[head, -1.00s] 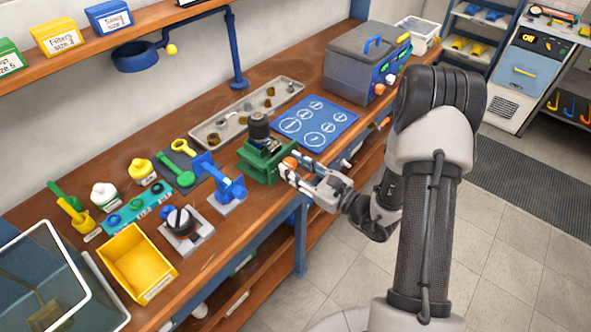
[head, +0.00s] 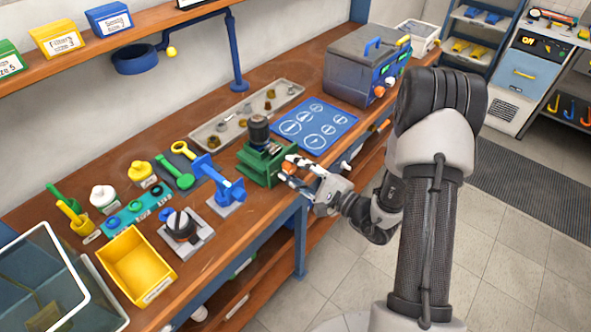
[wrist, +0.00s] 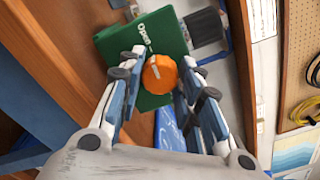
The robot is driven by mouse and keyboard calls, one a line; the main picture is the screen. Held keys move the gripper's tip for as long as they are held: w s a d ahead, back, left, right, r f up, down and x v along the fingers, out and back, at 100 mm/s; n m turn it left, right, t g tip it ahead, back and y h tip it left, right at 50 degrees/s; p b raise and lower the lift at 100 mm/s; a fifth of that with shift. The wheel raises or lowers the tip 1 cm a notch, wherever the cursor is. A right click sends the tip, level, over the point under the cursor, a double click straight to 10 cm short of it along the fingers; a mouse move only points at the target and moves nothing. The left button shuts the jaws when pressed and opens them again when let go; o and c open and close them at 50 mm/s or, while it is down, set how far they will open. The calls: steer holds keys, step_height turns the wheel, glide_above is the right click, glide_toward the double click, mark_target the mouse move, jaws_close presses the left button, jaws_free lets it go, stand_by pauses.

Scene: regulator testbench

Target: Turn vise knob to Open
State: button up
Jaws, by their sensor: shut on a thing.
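The green vise (head: 262,165) stands at the front edge of the workbench, with a dark cylindrical part (head: 258,130) in it. Its orange knob (wrist: 160,76) faces me in the wrist view, on the vise's green face (wrist: 130,45). The white word "Open" is printed on that face, above and a little left of the knob. A white mark on the knob points up toward that word. My gripper (wrist: 161,66) is shut on the knob, one finger on each side. In the head view my gripper (head: 290,170) reaches the vise from the right, partly hiding the knob.
A blue clamp stand (head: 228,190) is left of the vise. A blue mat with white circles (head: 315,125) and a grey parts tray (head: 245,113) lie behind it. A yellow bin (head: 135,265) is at front left. Open floor lies right of the bench.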

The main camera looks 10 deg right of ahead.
steer(key=shift+n, duration=0.4)
steer(key=o, duration=1.1)
steer(key=v, duration=1.2)
